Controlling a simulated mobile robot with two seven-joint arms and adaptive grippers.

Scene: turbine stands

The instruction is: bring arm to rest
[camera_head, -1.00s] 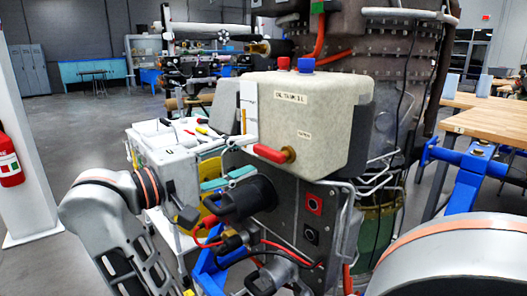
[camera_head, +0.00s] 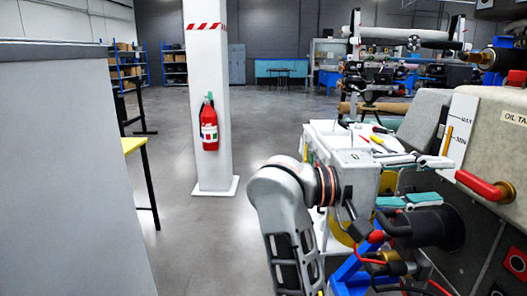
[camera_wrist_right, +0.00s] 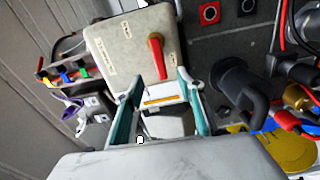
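My right gripper (camera_head: 432,181) reaches in from the lower middle of the head view. Its teal-lined fingers are apart, beside the left side of the beige oil tank (camera_head: 483,130). In the right wrist view, the right gripper (camera_wrist_right: 160,78) is open. The tank's white level gauge (camera_wrist_right: 163,95) shows between its fingers, with no clear grip on it. The tank's red-handled valve (camera_head: 485,185) is to the right of the fingers; its red handle (camera_wrist_right: 157,57) also shows in the wrist view. My left gripper is in neither view.
A black plug (camera_head: 437,228) with red cables sits just below the gripper. A white tool cart (camera_head: 325,150) stands behind the arm. A white pillar (camera_head: 208,90) with a fire extinguisher (camera_head: 209,127) stands further left. A large grey block (camera_head: 70,180) fills the left edge. Open floor lies between.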

